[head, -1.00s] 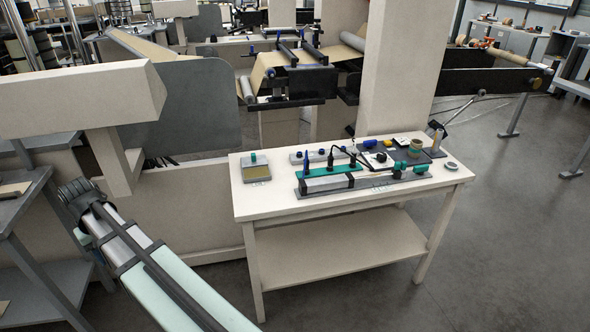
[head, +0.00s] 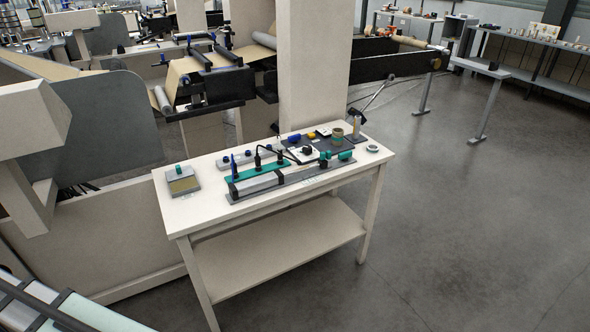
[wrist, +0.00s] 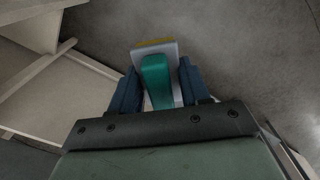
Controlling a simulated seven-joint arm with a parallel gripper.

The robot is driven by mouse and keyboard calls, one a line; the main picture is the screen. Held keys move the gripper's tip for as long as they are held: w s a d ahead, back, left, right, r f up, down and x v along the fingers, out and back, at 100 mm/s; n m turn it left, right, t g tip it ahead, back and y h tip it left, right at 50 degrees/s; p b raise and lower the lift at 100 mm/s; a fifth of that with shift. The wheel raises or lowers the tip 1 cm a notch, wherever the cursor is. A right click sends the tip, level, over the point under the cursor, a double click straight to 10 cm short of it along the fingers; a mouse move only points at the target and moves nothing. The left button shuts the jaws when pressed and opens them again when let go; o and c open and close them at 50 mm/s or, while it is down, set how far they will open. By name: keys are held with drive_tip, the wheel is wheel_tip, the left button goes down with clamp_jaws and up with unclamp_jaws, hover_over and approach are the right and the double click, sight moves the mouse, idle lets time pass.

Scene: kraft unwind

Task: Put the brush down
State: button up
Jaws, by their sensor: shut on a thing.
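In the wrist view, my gripper (wrist: 155,88) is shut on the brush, with a dark blue finger on each side of its green handle (wrist: 155,78). The brush's pale grey body (wrist: 170,50) extends beyond the fingers and has a yellowish strip along its far edge. The brush hangs over grey floor in that view, touching nothing else visible. My gripper and the brush are outside the head view, where only part of my arm shows at the lower left.
A cream worktable (head: 185,215) stands mid-view. It carries a grey tray with a green knob (head: 182,180), a long fixture with a green block (head: 262,172), and a dark mat (head: 345,145) with small items. The table's front left margin is bare. Open floor (head: 450,210) lies to the right.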

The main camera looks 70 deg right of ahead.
idle(0.3)
drive_tip(key=s+d+r+m, duration=0.1)
drive_tip(key=s+d+m, duration=0.1)
drive_tip(key=d, duration=1.1)
drive_tip(key=s+d+m, duration=0.2)
drive_tip(key=d+m, duration=0.1)
drive_tip(key=d, duration=0.9)
wheel_tip(320, 180, up, 3)
drive_tip(key=m, duration=0.4)
hover_over(193, 210)
drive_tip(key=shift+f, duration=4.55)
drive_tip(key=shift+f, duration=0.1)
drive_tip(key=o, duration=0.9)
drive_tip(key=shift+o, duration=0.2)
